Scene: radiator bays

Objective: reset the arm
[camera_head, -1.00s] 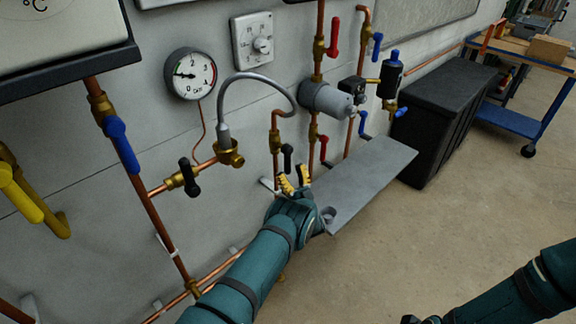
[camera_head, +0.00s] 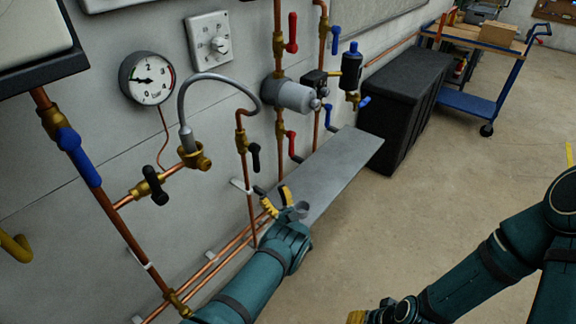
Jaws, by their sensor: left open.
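My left gripper (camera_head: 272,203) has yellow-padded fingers. It is open, with nothing seen between them, in front of the wall near the near end of a grey metal shelf (camera_head: 335,165). My teal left arm reaches up to it from the bottom of the picture. My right arm is at the lower right. Only a little of my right gripper (camera_head: 357,317) shows at the bottom edge, so its jaws cannot be judged. A black-handled valve (camera_head: 254,158) on a copper pipe stands just above the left gripper.
A pressure gauge (camera_head: 148,79), a grey flexible hose (camera_head: 215,78) and a blue-handled valve (camera_head: 78,155) are on the left wall. A black chest (camera_head: 405,105) stands beyond the shelf, and a blue cart (camera_head: 470,104) at the back right. The floor between my arms is clear.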

